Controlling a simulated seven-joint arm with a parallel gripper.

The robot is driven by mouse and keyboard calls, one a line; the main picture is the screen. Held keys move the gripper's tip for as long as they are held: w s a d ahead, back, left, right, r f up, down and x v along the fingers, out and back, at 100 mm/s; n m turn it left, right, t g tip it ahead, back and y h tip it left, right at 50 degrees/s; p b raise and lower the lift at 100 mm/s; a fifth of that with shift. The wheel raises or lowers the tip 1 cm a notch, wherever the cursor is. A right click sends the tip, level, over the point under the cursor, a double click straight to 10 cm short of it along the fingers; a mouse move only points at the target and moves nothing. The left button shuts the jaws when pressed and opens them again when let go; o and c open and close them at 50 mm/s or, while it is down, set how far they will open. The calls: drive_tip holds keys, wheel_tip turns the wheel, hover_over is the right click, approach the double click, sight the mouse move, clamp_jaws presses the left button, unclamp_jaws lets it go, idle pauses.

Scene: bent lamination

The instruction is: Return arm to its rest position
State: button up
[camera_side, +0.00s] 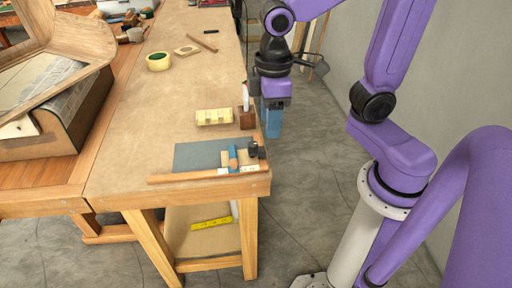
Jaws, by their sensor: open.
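My gripper (271,118) hangs pointing down at the right edge of the workbench (190,90), in the upper middle of the picture. Its blue fingers look empty and are open, though the gap between them is hard to see from this side. A small dark wooden block (246,119) with a white upright piece stands on the bench close to its left. My purple arm reaches up from its white pedestal on the right and comes down to the gripper from above.
A grey mat (196,156), a wooden strip (180,178), a blue piece (233,158) and a black piece (256,150) lie near the bench's front edge. Floor right of the bench is clear.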

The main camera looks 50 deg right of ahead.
drive_tip(key=s+d+f+n, duration=0.2)
drive_tip(key=s+d+n, duration=0.1)
drive_tip(key=s, duration=0.8)
drive_tip(key=shift+d+f, duration=0.35)
drive_tip(key=shift+d, duration=0.35)
